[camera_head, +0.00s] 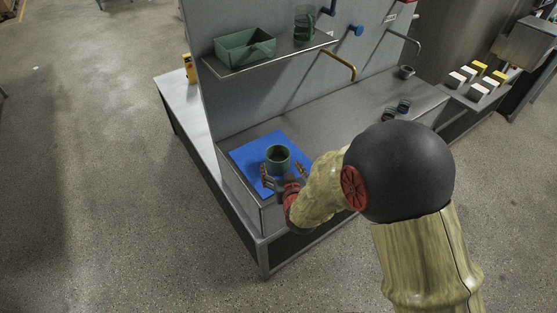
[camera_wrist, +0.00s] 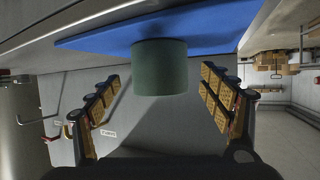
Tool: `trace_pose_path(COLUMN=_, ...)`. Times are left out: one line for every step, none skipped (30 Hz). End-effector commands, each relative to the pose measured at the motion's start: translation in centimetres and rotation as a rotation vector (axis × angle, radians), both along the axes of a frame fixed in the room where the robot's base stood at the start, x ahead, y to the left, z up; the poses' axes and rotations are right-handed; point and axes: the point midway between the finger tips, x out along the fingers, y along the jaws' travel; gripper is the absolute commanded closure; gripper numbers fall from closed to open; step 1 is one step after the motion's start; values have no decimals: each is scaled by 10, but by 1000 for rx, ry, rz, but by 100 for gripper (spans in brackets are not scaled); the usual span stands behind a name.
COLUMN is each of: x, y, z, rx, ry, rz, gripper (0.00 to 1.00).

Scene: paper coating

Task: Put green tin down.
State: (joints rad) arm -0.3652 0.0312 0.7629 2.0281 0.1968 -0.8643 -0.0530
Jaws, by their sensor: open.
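The green tin (camera_head: 278,158) stands upright on a blue mat (camera_head: 247,152) at the near left end of the grey bench. Its dark open top shows in the head view. My gripper (camera_head: 283,173) is open at the near side of the tin, with one finger to each side. In the wrist view, which looks upside down, the tin (camera_wrist: 160,68) meets the blue mat (camera_wrist: 90,38) and lies between the spread fingertips. A gap shows on both sides, so neither finger visibly touches it. The lower near side of the tin is partly hidden by my gripper in the head view.
A shelf (camera_head: 284,57) above the bench holds a green box (camera_head: 245,47) and a green jar (camera_head: 304,24). A brass-coloured bar (camera_head: 338,63) juts from the panel. Small dark cups (camera_head: 403,106) stand farther right. The bench between them and the mat is mostly clear.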

Motion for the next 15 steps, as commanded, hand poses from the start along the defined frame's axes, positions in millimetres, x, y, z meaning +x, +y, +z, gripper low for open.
trace_pose_path(x=-10, y=-2, z=7, rx=0, ry=0, rz=0, gripper=21)
trace_pose_path(x=-15, y=-3, z=9, rx=0, ry=0, rz=0, gripper=21)
trace_pose_path(x=-22, y=-4, z=12, rx=0, ry=0, rz=0, gripper=21)
trace_pose_path(x=-26, y=-5, z=14, rx=0, ry=-1, rz=0, gripper=21)
trace_pose_path(x=-31, y=-6, z=15, rx=0, ry=0, rz=0, gripper=21)
trace_pose_path(x=-36, y=-7, z=17, rx=0, ry=0, rz=1, gripper=21)
trace_pose_path(x=-39, y=-7, z=19, rx=0, ry=0, rz=1, gripper=21)
trace_pose_path(x=-42, y=-8, z=19, rx=0, ry=0, rz=1, gripper=21)
trace_pose_path(x=-46, y=-9, z=20, rx=0, ry=1, rz=1, gripper=21)
trace_pose_path(x=-47, y=-9, z=21, rx=0, ry=1, rz=1, gripper=21)
trace_pose_path(x=-49, y=-10, z=22, rx=0, ry=0, rz=1, gripper=21)
trace_pose_path(x=-51, y=-10, z=22, rx=0, ry=0, rz=1, gripper=21)
trace_pose_path(x=-52, y=-10, z=22, rx=0, ry=0, rz=0, gripper=21)
trace_pose_path(x=-52, y=-11, z=22, rx=0, ry=0, rz=0, gripper=21)
trace_pose_path(x=-53, y=-11, z=22, rx=0, ry=0, rz=0, gripper=21)
